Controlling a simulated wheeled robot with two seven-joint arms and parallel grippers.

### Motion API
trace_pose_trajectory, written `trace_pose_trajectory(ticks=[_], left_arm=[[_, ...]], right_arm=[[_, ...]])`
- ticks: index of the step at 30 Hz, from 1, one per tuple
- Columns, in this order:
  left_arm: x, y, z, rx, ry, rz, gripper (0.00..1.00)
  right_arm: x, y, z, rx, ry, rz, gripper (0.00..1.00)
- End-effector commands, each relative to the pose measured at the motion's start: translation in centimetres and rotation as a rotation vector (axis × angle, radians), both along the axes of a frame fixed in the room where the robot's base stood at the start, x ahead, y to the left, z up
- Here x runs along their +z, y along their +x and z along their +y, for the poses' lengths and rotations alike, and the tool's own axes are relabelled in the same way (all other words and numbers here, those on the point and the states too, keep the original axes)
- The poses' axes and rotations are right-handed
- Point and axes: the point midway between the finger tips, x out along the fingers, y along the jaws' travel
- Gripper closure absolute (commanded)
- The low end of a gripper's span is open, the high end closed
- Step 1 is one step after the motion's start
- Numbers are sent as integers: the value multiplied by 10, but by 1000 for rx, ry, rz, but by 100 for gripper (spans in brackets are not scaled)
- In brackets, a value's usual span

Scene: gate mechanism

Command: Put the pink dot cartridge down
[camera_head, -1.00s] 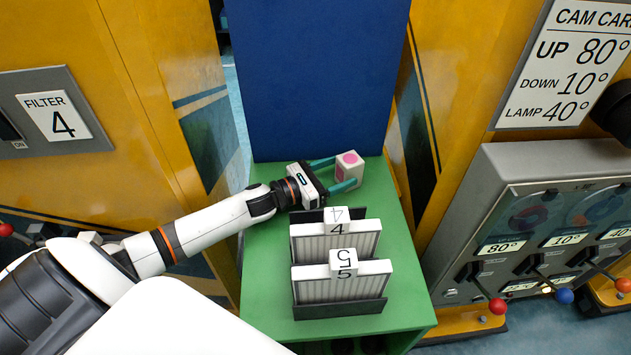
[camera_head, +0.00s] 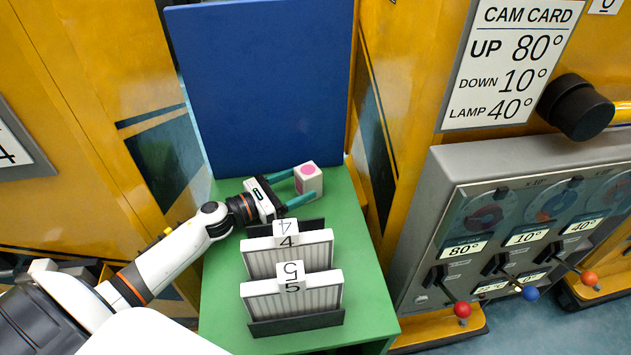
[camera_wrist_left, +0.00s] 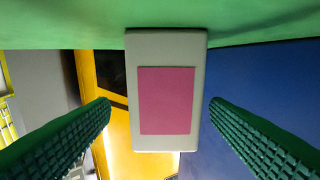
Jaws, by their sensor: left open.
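The pink dot cartridge (camera_head: 308,182) is a small white block with a pink dot on top and a pink patch on its side. It stands upright on the green table top (camera_head: 357,262), near the back right. It also fills the middle of the left wrist view (camera_wrist_left: 166,45). My left gripper (camera_head: 303,184) is open, its two green fingers spread on either side of the cartridge. In the left wrist view a gap shows between each finger and the cartridge. My right gripper is not in view.
Two white ribbed filters, marked 4 (camera_head: 288,257) and 5 (camera_head: 292,298), stand in a dark rack just in front of the gripper. A blue panel (camera_head: 265,85) rises behind the table. A grey lever console (camera_head: 435,195) stands to the right.

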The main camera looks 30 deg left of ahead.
Motion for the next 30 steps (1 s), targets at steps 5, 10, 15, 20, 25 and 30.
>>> trace_pose_trajectory(ticks=[5, 10, 15, 20, 25, 30], left_arm=[[3, 19, -11, 1, -1, -2, 29], [3, 43, -25, 1, -2, -1, 29], [1, 54, -32, 1, 1, -1, 29], [0, 54, -32, 0, 1, 0, 29], [0, 53, -32, 0, 1, -1, 49], [0, 53, -32, 0, 1, -1, 77]], right_arm=[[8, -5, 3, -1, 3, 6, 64], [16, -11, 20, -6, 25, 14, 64], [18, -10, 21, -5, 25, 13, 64], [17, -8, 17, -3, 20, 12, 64], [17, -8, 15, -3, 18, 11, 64], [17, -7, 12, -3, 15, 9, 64]])
